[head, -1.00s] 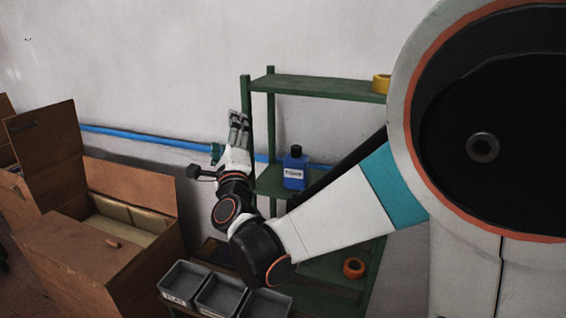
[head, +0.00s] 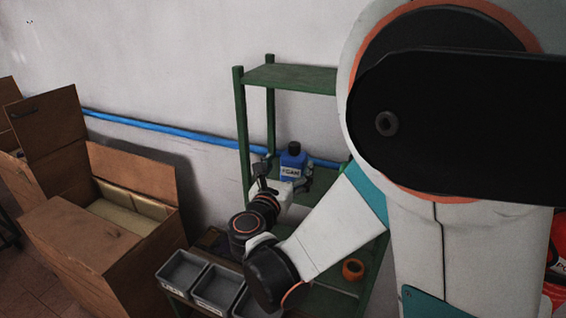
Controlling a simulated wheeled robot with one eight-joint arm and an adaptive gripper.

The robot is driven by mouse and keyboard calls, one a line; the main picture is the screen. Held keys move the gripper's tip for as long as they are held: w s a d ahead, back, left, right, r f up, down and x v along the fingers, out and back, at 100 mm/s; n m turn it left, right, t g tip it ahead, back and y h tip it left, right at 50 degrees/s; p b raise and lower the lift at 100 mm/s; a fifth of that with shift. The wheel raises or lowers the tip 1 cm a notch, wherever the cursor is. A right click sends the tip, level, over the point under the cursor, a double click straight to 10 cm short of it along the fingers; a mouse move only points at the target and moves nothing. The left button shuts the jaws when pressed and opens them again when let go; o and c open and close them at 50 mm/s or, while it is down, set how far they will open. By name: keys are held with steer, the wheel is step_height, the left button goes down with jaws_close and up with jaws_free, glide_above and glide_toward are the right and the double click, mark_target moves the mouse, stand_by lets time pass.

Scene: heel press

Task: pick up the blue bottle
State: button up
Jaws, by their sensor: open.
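The blue bottle (head: 293,160) has a black cap and a white label. It stands upright on the middle shelf of the green rack (head: 241,125). My gripper (head: 287,168) is open in front of the bottle at about shelf height, with a finger showing on each side of it. The gripper's white body covers the bottle's lower part. I cannot tell whether the fingers touch the bottle.
Grey bins (head: 183,270) sit low in front of the rack. An orange tape roll (head: 353,269) lies on the rack's lower shelf. An open wooden crate (head: 75,245) stands at the left. A blue pipe (head: 170,131) runs along the wall.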

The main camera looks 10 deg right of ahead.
mark_target(291, 160)
steer(key=b+x, duration=0.2)
steer(key=x, duration=0.5)
steer(key=shift+w+a+f, duration=0.1)
steer(key=shift+w, duration=0.15)
steer(key=c, duration=1.3)
